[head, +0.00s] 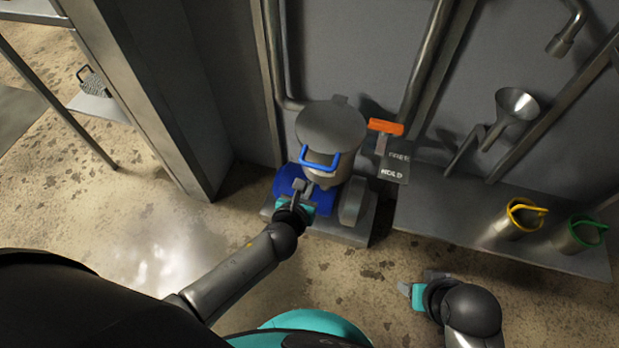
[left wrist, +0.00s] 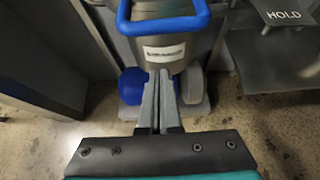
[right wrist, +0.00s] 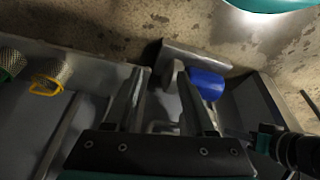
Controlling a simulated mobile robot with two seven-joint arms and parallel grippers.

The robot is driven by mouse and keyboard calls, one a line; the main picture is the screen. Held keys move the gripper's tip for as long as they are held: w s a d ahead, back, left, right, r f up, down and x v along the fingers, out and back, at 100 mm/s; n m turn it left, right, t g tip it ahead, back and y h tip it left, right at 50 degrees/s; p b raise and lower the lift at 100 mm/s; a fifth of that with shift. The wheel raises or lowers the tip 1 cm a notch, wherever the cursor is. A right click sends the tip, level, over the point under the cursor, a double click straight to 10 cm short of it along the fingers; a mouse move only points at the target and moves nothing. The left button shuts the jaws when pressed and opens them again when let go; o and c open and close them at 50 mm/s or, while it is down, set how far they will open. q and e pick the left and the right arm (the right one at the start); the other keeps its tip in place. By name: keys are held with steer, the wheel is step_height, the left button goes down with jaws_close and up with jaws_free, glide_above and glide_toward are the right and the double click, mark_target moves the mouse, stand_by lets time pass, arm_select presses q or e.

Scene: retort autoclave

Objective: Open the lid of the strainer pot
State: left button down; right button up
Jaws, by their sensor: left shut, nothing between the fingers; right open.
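The strainer pot (head: 331,140) is a grey metal cylinder with a flat round lid (head: 331,122) that lies closed on top. A blue handle (head: 320,160) projects from its front; the handle also shows large in the left wrist view (left wrist: 164,24), above a white label. My left gripper (head: 301,188) is shut and empty, just in front of and below the blue handle, apart from it as far as I can tell. Its fingers (left wrist: 160,95) point at the pot's lower front. My right gripper (head: 408,290) is open and empty, low over the floor to the right.
An orange lever (head: 385,127) stands right of the pot by a HOLD plate (head: 391,172). A steel shelf (head: 460,215) carries yellow-handled (head: 522,217) and green-handled baskets (head: 585,233). A funnel (head: 515,106) hangs above. Pipes run up the wall behind; a metal post (head: 140,100) stands left.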

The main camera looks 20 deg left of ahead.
arm_select(q)
steer(key=shift+w+r+p, duration=0.3)
steer(key=shift+r, duration=0.7)
steer(key=shift+w+r+p, duration=0.25)
steer(key=shift+r+p, duration=0.05)
steer(key=shift+r, duration=0.65)
arm_select(e)
steer(key=shift+s+f, duration=0.25)
steer(key=shift+f, duration=0.7)
steer(key=shift+w, duration=0.1)
